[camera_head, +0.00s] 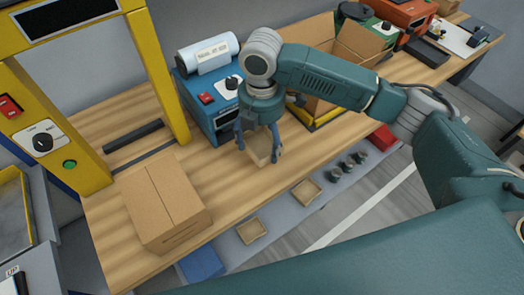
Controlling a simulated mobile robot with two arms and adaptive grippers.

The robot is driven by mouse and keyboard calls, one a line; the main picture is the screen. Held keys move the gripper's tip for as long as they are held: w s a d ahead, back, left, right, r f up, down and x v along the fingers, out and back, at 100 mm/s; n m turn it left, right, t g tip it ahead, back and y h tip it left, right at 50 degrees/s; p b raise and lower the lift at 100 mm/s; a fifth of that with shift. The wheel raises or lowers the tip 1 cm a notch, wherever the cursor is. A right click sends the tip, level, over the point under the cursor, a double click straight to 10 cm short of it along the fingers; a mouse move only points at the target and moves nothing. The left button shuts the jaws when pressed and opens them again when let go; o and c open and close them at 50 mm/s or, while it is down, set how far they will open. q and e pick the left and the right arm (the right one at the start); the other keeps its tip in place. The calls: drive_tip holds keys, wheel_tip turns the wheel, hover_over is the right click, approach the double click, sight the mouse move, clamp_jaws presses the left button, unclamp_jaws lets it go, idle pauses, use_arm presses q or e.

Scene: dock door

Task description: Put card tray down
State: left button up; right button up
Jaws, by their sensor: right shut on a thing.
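My right gripper (259,143) points down over the wooden bench, in front of the blue machine. It is shut on a small tan card tray (257,153), whose walls show between the two fingers. The tray is partly hidden by the gripper, and I cannot tell if its base touches the bench top. Two similar small trays, one (251,231) and another (306,192), lie on the grey ledge below the bench's front edge. My left gripper is not in view.
A closed cardboard box (165,205) stands left on the bench (112,258), near a yellow frame (160,70). The blue machine (213,95) and an open carton (365,45) stand behind. Dark knobs (346,166) and a red box (382,137) sit along the ledge. Bare wood lies between closed box and gripper.

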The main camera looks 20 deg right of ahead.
sight(262, 150)
drive_tip(key=shift+s+f+p, duration=0.1)
drive_tip(key=shift+f+p, duration=0.3)
drive_tip(key=shift+f, duration=2.6)
drive_tip(key=o, duration=1.2)
drive_tip(key=shift+f, duration=0.1)
drive_tip(key=shift+c, duration=0.2)
wheel_tip(262, 150, up, 12)
drive_tip(key=b, duration=0.2)
drive_tip(key=shift+b, duration=0.3)
